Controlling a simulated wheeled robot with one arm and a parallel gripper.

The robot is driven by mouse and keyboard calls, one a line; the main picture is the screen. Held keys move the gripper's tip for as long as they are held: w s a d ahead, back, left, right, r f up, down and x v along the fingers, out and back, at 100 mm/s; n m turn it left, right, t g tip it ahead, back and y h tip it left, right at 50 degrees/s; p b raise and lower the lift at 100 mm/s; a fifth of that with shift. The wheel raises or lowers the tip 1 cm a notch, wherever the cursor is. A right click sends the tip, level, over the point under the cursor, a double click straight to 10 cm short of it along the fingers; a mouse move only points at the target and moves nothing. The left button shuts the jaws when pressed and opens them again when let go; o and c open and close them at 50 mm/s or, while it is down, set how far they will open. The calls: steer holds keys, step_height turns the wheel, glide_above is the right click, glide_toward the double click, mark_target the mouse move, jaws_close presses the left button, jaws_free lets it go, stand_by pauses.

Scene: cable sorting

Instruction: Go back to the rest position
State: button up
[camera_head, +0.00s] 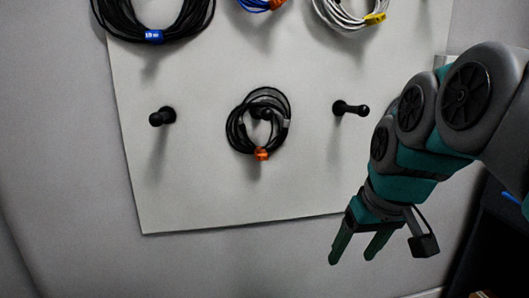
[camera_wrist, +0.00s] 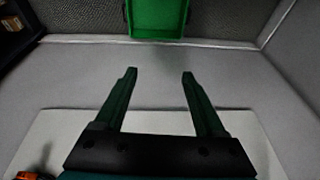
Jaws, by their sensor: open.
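My gripper (camera_head: 351,261) points downward at the right of the head view, in front of the white board's lower right edge. Its two green fingers are apart with nothing between them. It also shows open and empty in the wrist view (camera_wrist: 160,75). A black cable coil (camera_head: 233,133) with an orange tag (camera_head: 262,154) hangs on the middle lower peg, left of and above my gripper, apart from it.
The white board (camera_head: 200,205) has bare pegs at left (camera_head: 162,116) and right (camera_head: 350,108). Above hang a black coil with a blue tag (camera_head: 153,36), a partly cut-off blue cable (camera_head: 257,4) and a white coil with a yellow tag (camera_head: 375,18). A green bin (camera_wrist: 158,18) lies beyond the fingers.

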steer(key=s+f+m+g+h, duration=0.1)
steer(key=s+f+g, duration=0.4)
steer(key=s+f, duration=1.4)
steer(key=shift+a+m, duration=0.15)
steer(key=shift+m, duration=0.25)
